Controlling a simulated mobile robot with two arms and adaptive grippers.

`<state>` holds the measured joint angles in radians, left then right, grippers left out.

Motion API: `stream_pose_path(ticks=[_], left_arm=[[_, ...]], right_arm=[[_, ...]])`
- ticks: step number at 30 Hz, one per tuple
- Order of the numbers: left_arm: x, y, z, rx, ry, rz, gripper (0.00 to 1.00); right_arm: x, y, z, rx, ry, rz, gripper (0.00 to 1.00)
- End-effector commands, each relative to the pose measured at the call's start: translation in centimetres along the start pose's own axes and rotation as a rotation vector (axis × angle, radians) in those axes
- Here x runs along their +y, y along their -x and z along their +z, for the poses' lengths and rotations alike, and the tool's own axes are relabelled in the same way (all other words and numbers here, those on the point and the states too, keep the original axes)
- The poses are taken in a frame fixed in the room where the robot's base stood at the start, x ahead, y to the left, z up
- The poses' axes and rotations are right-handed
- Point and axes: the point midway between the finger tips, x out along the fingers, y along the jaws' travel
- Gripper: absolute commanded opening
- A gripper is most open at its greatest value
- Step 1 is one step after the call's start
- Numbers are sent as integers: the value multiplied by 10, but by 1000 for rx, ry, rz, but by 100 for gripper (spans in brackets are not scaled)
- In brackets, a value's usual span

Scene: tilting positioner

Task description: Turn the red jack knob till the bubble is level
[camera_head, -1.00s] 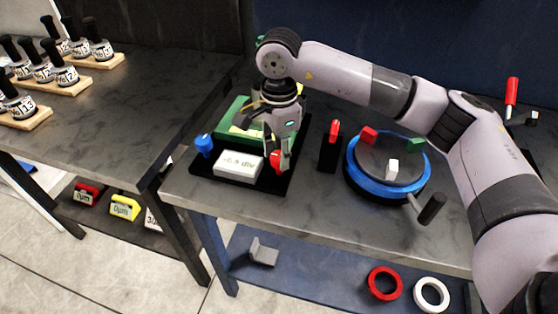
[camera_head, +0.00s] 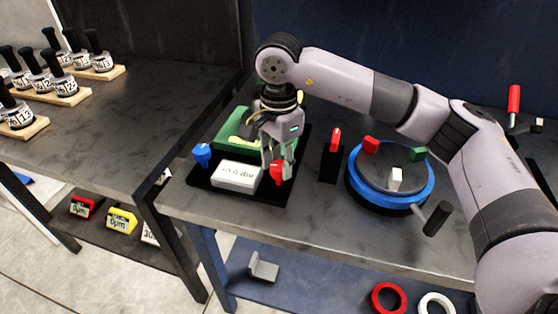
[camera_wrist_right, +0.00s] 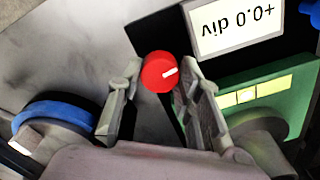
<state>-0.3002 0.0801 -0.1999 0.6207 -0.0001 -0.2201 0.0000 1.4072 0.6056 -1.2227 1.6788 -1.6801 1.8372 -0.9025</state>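The red jack knob (camera_head: 277,173) stands at the right front of the black base plate. In the wrist view the knob (camera_wrist_right: 158,72) shows a white pointer mark. My right gripper (camera_head: 278,157) is over it, its fingers spread on either side of the knob with a slight gap. The white display (camera_head: 235,174) reads about 0.0 div; in the wrist view it reads +0.0 div, upside down. The green block (camera_wrist_right: 265,108) carries a yellow vial (camera_wrist_right: 270,87) with a pale bubble (camera_wrist_right: 246,95) between dark marks. In the head view my gripper partly hides the vial. My left gripper is out of view.
A blue knob (camera_head: 203,154) stands left of the display. A red lever on a black block (camera_head: 332,160) and a blue round table (camera_head: 389,201) with a black-handled crank (camera_head: 437,218) stand to the right. Weights (camera_head: 66,85) stand on the left bench.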

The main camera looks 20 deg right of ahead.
Motion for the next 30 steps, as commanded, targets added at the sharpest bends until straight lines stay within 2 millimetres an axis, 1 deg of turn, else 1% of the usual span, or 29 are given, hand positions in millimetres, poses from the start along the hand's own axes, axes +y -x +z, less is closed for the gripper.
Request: stream_pose_path(ticks=[1, 9, 16, 19, 23, 30], left_arm=[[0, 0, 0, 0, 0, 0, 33], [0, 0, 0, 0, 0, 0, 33], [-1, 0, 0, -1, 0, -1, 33], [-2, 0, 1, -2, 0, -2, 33], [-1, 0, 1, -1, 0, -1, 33], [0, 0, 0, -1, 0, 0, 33]], right_arm=[[-1, 2, -1, 1, -3, -6, 35], [-1, 1, 0, 0, -2, -3, 53], [0, 0, 0, 0, -1, -2, 53], [-1, 4, 0, 0, -1, -3, 53], [-1, 19, 0, 1, -2, -5, 53], [-2, 70, 0, 1, -1, -7, 53]])
